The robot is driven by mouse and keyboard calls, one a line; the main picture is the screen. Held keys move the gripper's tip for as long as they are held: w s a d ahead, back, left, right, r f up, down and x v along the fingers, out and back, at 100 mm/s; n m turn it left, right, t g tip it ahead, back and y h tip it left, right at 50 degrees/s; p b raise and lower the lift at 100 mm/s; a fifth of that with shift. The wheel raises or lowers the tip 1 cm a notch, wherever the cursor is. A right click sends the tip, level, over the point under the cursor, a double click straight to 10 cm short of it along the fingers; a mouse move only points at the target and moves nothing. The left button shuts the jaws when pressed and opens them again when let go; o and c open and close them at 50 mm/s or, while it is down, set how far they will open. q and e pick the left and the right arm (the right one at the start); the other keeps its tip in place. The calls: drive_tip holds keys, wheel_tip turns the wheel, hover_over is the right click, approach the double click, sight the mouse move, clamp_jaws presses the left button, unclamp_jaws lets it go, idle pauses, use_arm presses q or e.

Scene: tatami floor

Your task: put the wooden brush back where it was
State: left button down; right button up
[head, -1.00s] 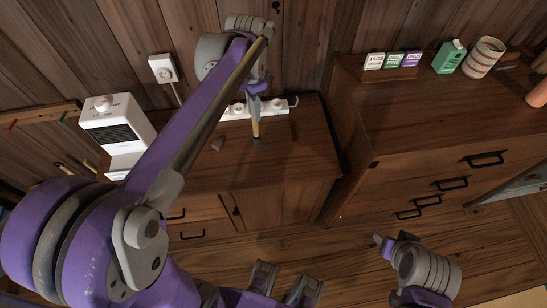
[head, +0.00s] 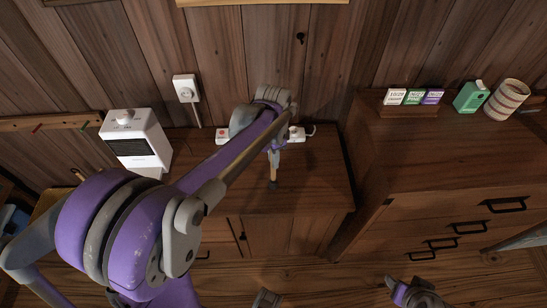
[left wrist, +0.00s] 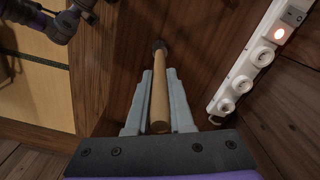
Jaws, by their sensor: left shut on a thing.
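The wooden brush (head: 273,174) hangs roughly upright, with its dark end down, over the top of the low wooden cabinet (head: 310,180). Whether that end touches the top I cannot tell. My left gripper (head: 274,153) is shut on the brush's handle. In the left wrist view the pale handle (left wrist: 160,103) lies between the two grey fingers, and the dark end points away against brown wood. My right gripper (head: 398,288) is partly in view at the bottom right of the head view, away from the brush; its jaw state is unclear.
A white power strip (head: 297,134) lies behind the brush, near the wall. A white heater (head: 136,140) stands at the cabinet's left. A taller chest (head: 440,165) on the right bears small boxes, a green carton (head: 471,97) and a striped cup (head: 507,99). The cabinet's right part is clear.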

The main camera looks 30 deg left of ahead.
use_arm(q)
drive_tip(key=shift+f, duration=0.1)
drive_tip(key=c, duration=0.8)
unclamp_jaws()
